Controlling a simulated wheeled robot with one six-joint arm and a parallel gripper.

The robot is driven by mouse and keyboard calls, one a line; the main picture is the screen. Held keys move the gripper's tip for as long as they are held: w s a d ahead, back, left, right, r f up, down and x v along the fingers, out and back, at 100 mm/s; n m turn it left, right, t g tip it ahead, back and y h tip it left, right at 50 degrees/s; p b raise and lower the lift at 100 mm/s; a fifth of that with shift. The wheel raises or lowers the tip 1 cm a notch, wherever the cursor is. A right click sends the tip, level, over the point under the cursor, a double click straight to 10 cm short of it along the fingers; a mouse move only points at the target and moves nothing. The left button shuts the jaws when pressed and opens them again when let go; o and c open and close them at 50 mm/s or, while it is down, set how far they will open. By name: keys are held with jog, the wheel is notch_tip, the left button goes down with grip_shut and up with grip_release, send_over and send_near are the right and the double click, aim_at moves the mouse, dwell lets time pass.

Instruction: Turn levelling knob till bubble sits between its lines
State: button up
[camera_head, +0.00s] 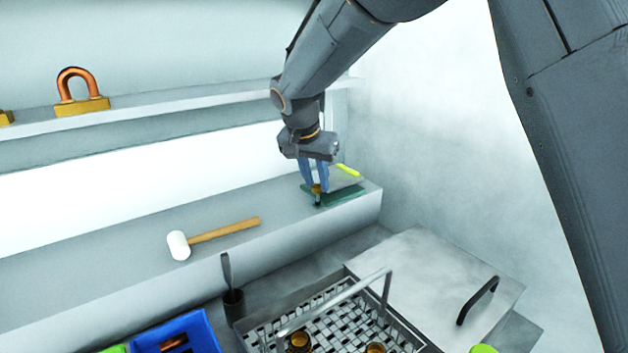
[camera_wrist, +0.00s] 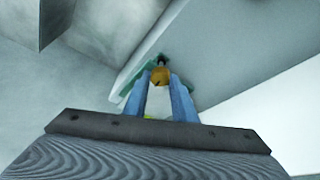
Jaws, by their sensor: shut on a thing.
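The levelling knob, a small brass-yellow piece, shows between my fingertips in the head view (camera_head: 317,189) and in the wrist view (camera_wrist: 160,76). My gripper (camera_head: 315,190) points down with its blue fingers shut on the knob. The fingers also show in the wrist view (camera_wrist: 162,88). The knob is at the near left corner of a level plate (camera_head: 345,193) with a green-tinted base, on the right end of the ledge. A yellow-green vial (camera_head: 349,170) lies along the plate's far side. Its bubble and lines are too small to make out.
A white-headed mallet (camera_head: 179,245) lies on the ledge (camera_head: 100,255) to the left. A padlock (camera_head: 82,106) sits on the shelf above.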

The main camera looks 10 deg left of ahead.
jog(key=shift+r+n, duration=0.1)
jog(key=shift+n, duration=0.2)
jog(key=shift+w+d+n+y, duration=0.1)
jog(key=shift+n+y, duration=0.45)
jog(key=shift+n, duration=0.7)
jog(key=shift+d+n+y, duration=0.1)
jog(key=shift+n+y, duration=0.45)
jog(key=shift+n, duration=0.7)
jog(key=o, duration=1)
jog(key=shift+b+v, duration=0.95)
jog(key=shift+v, duration=3)
